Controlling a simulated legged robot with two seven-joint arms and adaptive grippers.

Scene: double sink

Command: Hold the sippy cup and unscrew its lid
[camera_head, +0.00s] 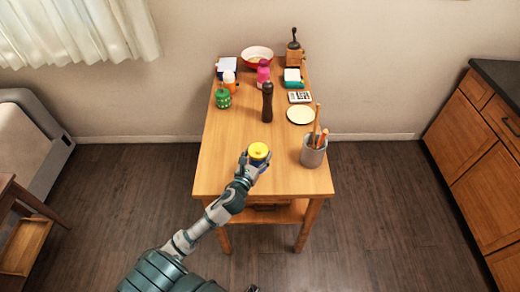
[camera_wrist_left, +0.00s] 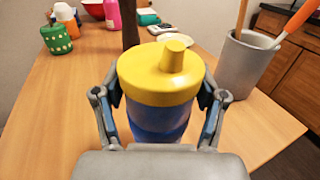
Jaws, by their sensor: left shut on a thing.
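The sippy cup stands upright near the front of the wooden table, with a yellow spouted lid (camera_head: 258,151) and a blue body. In the left wrist view its lid (camera_wrist_left: 160,75) is on top of the blue body (camera_wrist_left: 160,122). My left gripper (camera_head: 254,162) is shut on the cup, with one finger on each side of the body just below the lid. The lower part of the cup is hidden behind the gripper. My right gripper is not in view.
A grey utensil holder (camera_head: 313,152) stands to the right of the cup. A dark pepper mill (camera_head: 267,103) is behind it, and a cream plate (camera_head: 300,114) lies behind right. A green jar (camera_head: 223,99) and other items crowd the back. The table's front left is clear.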

